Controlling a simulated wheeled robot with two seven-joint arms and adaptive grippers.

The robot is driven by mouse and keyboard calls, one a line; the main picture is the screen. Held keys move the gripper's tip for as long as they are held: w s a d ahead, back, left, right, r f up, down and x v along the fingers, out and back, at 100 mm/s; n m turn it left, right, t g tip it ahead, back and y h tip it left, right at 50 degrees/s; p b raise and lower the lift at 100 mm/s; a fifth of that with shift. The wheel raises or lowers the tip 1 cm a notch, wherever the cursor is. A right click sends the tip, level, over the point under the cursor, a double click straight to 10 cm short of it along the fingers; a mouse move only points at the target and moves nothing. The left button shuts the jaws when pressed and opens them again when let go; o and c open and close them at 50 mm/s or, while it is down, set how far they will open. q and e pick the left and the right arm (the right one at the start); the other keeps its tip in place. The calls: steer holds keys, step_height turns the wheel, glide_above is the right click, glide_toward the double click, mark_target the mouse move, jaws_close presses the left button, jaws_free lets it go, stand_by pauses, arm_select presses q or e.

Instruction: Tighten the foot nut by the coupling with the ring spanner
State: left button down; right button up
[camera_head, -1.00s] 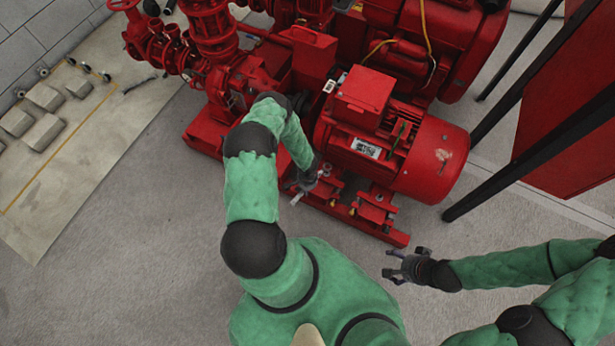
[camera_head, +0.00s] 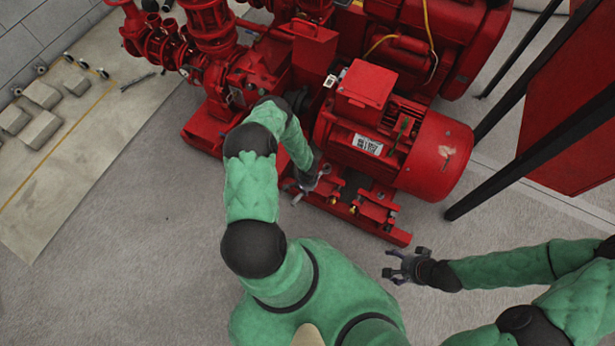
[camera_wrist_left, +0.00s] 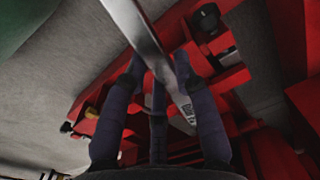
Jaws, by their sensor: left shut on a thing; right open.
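My left gripper (camera_head: 306,182) is shut on the grey metal spanner (camera_wrist_left: 150,45), low beside the red motor (camera_head: 430,155) at its coupling-side end. In the left wrist view the spanner slants between my left fingers (camera_wrist_left: 160,100), from the top edge down to the right. Its upper end is out of that view, so I cannot tell whether its ring is around a nut. The foot nut by the coupling cannot be picked out clearly; my arm and hand cover part of that area. My right gripper (camera_head: 402,268) is open and empty over the floor.
The red base frame (camera_head: 390,234) lies under the motor, with red foot brackets (camera_head: 375,207) and brass-coloured fittings. Red pump pipework (camera_head: 212,35) stands to the left. Dark posts (camera_head: 500,160) and a red panel (camera_head: 570,130) stand at right. The grey floor (camera_head: 130,260) in front is clear.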

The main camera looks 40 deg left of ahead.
arm_select(q)
steer(key=shift+f, duration=1.35)
steer(key=shift+a, duration=0.15)
stand_by(0.3)
steer(key=shift+w+a+m, duration=0.2)
steer(key=shift+a+m, duration=0.6)
steer(key=shift+a, duration=0.15)
steer(key=shift+w+a+m, duration=0.15)
steer(key=shift+a+m, duration=0.65)
steer(key=shift+a, duration=0.15)
steer(key=shift+w+a+m, duration=0.2)
steer(key=shift+a+m, duration=0.6)
steer(key=shift+a, duration=0.15)
steer(key=w+a+m, duration=0.6)
steer(key=a+m, duration=0.1)
steer(key=shift+w+a+m, duration=0.15)
steer(key=shift+w+m, duration=0.1)
steer(key=shift+m, duration=0.05)
steer(key=shift+r, duration=0.1)
steer(key=shift+s+d, duration=0.3)
steer(key=shift+s, duration=0.1)
